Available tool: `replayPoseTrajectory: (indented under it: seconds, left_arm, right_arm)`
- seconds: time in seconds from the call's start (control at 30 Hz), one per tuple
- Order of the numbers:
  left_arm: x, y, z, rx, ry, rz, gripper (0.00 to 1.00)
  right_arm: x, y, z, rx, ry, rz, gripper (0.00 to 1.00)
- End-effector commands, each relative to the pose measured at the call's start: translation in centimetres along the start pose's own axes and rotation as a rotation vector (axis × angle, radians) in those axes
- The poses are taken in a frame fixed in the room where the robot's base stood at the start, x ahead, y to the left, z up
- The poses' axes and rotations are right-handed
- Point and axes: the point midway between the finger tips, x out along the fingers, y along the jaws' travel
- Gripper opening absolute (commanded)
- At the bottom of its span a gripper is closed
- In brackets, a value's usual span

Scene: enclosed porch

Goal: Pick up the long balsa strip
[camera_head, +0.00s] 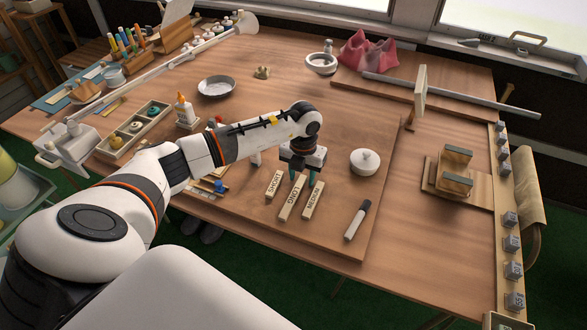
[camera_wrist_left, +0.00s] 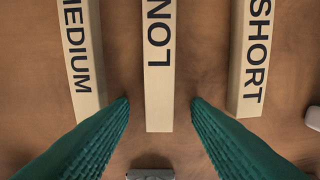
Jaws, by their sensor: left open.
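Three pale wooden strips with dark lettering lie side by side on the brown board. The long balsa strip (camera_head: 291,199), marked LONG, is in the middle. The SHORT strip (camera_head: 274,184) is left of it and the MEDIUM strip (camera_head: 313,200) right of it in the head view. My left gripper (camera_head: 301,174) is open over the far end of the strips. In the left wrist view, the green fingertips (camera_wrist_left: 160,102) stand either side of the end of the long strip (camera_wrist_left: 159,75), with gaps. The MEDIUM strip (camera_wrist_left: 82,60) and SHORT strip (camera_wrist_left: 250,60) flank it. My right gripper is not in view.
A glue bottle (camera_head: 184,112) and a divided tray (camera_head: 117,141) are at left. The board is bare between the strips and marker.

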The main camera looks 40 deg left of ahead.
Motion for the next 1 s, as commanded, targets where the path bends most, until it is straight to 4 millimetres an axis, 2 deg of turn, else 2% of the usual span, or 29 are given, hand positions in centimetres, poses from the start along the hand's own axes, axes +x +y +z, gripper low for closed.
replayPoseTrajectory:
  seconds: [0.13,0.33,0.4,0.77,0.87,1.0]
  left_arm:
    - [0.0,0.0,0.0,0.001,0.000,0.000,0.42]
    - [0.0,0.0,0.0,0.001,0.000,0.001,0.09]
    - [-0.1,0.0,0.0,0.001,0.000,0.001,0.03]
    - [-0.3,0.1,-0.1,0.001,0.002,0.002,0.02]
    - [-1.4,0.1,-0.1,0.002,0.004,0.002,0.02]
    - [-4.2,0.0,-0.2,0.002,0.006,0.002,0.02]
  right_arm:
    - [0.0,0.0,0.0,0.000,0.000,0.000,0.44]
    - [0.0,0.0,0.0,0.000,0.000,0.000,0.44]
    - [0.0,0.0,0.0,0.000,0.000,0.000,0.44]
    - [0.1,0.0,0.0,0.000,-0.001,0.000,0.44]
    - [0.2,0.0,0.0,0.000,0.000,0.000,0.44]
    - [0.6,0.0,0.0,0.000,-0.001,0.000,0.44]
